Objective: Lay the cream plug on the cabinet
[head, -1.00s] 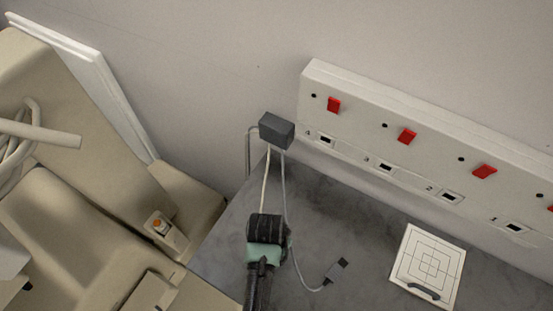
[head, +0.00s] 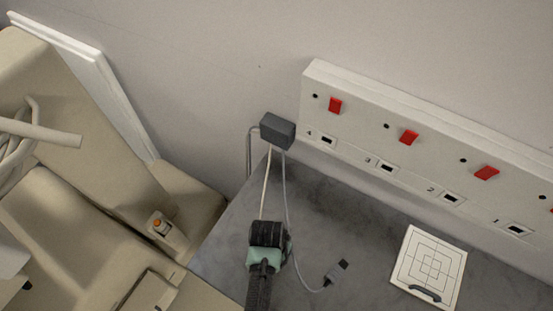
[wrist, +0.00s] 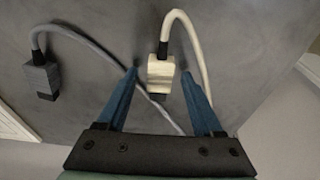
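The cream plug (wrist: 160,70) shows in the wrist view on the end of a cream cord. It lies between the two blue fingertips of my gripper (wrist: 160,76), with a narrow gap on each side. The gripper is open around it. I cannot tell whether the plug touches the surface behind it. In the head view my gripper (head: 268,236) is over the left part of the grey cabinet top (head: 335,225) and hides the plug. Only the cream cord (head: 265,187) shows there, running up to a dark box (head: 278,131).
A dark grey plug (wrist: 41,76) on a grey cord lies on the cabinet; it also shows in the head view (head: 332,277). A white square plate (head: 428,266) lies at the right. A wall panel with red switches and numbered sockets (head: 430,145) runs behind. Beige upholstery (head: 100,210) borders the left.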

